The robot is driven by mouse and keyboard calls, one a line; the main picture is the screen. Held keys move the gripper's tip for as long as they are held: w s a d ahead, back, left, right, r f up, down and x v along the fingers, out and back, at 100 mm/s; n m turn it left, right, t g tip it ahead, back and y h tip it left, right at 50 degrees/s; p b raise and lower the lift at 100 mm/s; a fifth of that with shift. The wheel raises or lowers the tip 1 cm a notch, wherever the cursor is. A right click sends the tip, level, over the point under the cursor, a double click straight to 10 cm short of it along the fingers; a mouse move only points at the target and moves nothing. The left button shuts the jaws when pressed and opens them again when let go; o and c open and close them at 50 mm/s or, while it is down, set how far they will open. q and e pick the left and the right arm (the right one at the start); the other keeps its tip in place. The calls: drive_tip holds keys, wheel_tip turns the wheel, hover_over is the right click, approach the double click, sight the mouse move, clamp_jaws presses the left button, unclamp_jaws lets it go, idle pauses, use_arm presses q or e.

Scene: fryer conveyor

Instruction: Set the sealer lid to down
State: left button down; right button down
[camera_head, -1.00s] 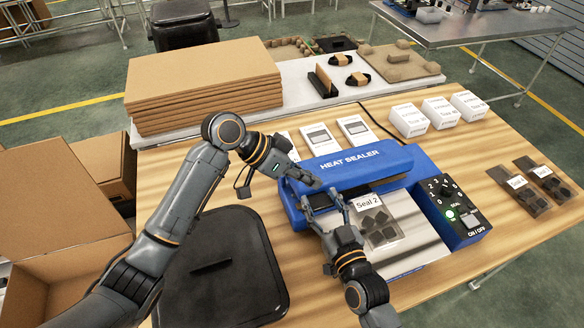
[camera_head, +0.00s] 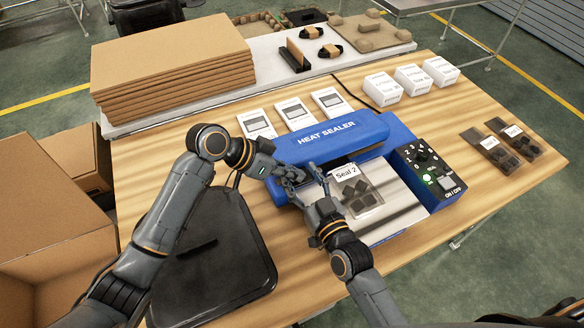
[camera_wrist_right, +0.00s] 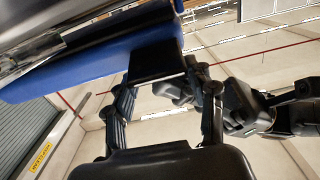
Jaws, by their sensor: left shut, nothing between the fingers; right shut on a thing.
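The blue heat sealer's lid (camera_head: 328,136) spans the back of the machine, with a dark gap visible beneath its front edge. A clear bag labelled "Seal 2" (camera_head: 361,193) with dark pieces lies on the metal plate (camera_head: 398,205) in front. My right gripper (camera_head: 319,176) is at the lid's front, left of the bag. In the right wrist view its fingers (camera_wrist_right: 162,105) are shut on a black tab (camera_wrist_right: 156,62) at the blue lid's edge. My left gripper (camera_head: 292,177) is shut and empty at the sealer's left end, close beside the right fingers.
The control box (camera_head: 428,172) with dial and switch is on the sealer's right. A black tray (camera_head: 215,265) lies to the left. Flat cardboard (camera_head: 170,50), white boxes (camera_head: 412,78) and cards (camera_head: 295,113) stand behind. Two more bags (camera_head: 490,145) lie right, with bare table between.

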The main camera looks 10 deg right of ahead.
use_arm(q)
drive_tip(key=shift+s+a+f, duration=0.1)
drive_tip(key=shift+s+f, duration=0.1)
drive_tip(key=shift+f, duration=0.35)
use_arm(e)
drive_tip(key=shift+w+a+r, duration=0.1)
drive_tip(key=shift+r, duration=0.45)
use_arm(q)
drive_tip(key=shift+f, duration=0.1)
use_arm(e)
drive_tip(key=shift+c, duration=2.2)
unclamp_jaws()
drive_tip(key=shift+w, duration=0.1)
use_arm(q)
drive_tip(key=shift+w, duration=0.1)
